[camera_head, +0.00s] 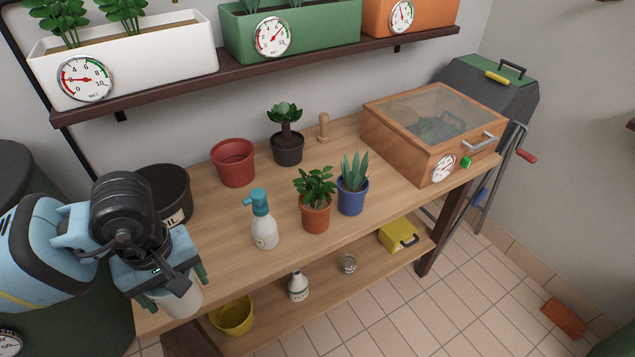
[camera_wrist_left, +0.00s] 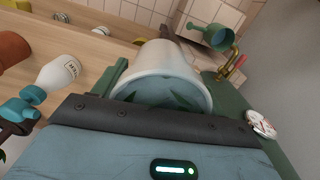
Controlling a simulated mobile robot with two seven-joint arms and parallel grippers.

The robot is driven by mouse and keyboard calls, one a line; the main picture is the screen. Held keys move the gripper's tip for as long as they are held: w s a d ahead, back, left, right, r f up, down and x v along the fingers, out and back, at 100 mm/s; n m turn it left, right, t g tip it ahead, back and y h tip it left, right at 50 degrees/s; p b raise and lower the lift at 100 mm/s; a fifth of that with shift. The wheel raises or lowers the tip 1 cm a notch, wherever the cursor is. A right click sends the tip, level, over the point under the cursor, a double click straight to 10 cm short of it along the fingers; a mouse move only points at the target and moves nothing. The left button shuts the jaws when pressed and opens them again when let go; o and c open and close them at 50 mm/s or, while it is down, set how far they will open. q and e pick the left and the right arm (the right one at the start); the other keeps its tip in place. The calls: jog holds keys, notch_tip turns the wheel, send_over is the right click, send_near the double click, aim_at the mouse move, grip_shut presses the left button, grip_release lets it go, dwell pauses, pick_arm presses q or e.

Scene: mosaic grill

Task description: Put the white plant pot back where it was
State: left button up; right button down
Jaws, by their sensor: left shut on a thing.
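The white plant pot (camera_head: 186,301) is at the front left corner of the wooden bench (camera_head: 225,277), partly hidden under my left gripper (camera_head: 170,284). In the left wrist view the white pot (camera_wrist_left: 166,60) sits between the two green fingers of my left gripper (camera_wrist_left: 165,85), which are shut on it. I cannot tell whether its base touches the bench top. My right gripper is not in view.
A black pot (camera_head: 165,190) stands behind my left gripper. A spray bottle (camera_head: 263,228), a red pot (camera_head: 233,163) and several potted plants stand further right. A wooden box (camera_head: 405,155) fills the right end. A shelf (camera_head: 245,72) runs above.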

pick_arm(q)
jog(key=m, duration=0.2)
jog(key=r+m, duration=0.1)
jog(key=m, duration=0.3)
jog(key=shift+w+a+r, duration=0.2)
jog(key=shift+a+r, duration=0.05)
